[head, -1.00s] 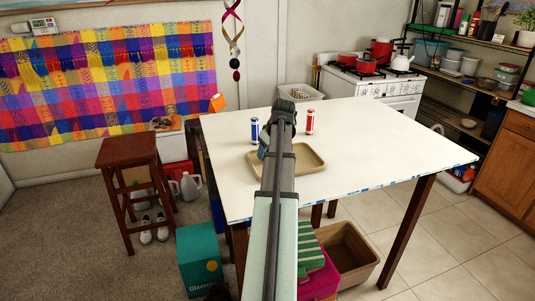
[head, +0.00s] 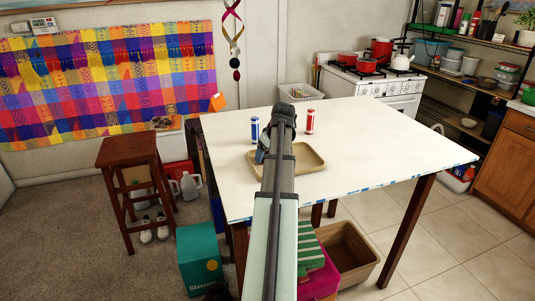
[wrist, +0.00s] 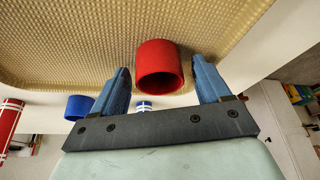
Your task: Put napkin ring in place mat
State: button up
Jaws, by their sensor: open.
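A red, ring-like cylinder (wrist: 158,66), which looks like the napkin ring, stands between my gripper's two blue fingers in the wrist view. There are visible gaps on both sides. My gripper (wrist: 160,68) is open around it. The tan woven, tray-like place mat (wrist: 70,40) with a raised rim lies behind it, and the red ring overlaps the rim in the picture. I cannot tell whether it touches the mat. In the head view the place mat (head: 312,161) lies on the white table, partly behind my arm, which hides the red ring there.
A blue can (head: 254,130) and a red can (head: 310,121) stand on the white table (head: 390,150) behind the mat. A blue cylinder (wrist: 78,107) shows left of my fingers in the wrist view. The table's right side is clear. A wooden stool (head: 128,155) stands left.

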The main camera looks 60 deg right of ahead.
jog(key=v, duration=1.2)
jog(key=shift+r, duration=0.15)
jog(key=shift+o, duration=0.2)
